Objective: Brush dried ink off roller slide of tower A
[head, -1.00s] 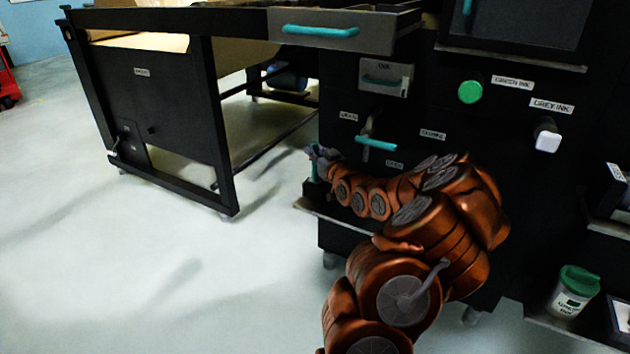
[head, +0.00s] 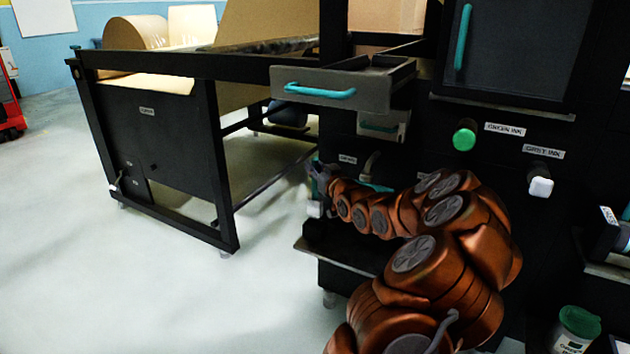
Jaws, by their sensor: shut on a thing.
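My gripper (head: 318,178) is at the left edge of the black machine cabinet (head: 470,165). It is shut on a small brush-like tool with a teal part and a pale block (head: 315,209) at its lower end. The tool hangs upright above a small shelf (head: 335,257), apart from it. My arm partly hides the cabinet front. An open drawer with a teal handle (head: 320,91) sticks out above my gripper. I cannot tell which part is the roller slide or which tower this is.
A black frame table (head: 165,135) with brown paper stands at the left. A green knob (head: 464,139) and a white knob (head: 540,187) project from the cabinet. A green-lidded ink jar (head: 577,330) is at the lower right.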

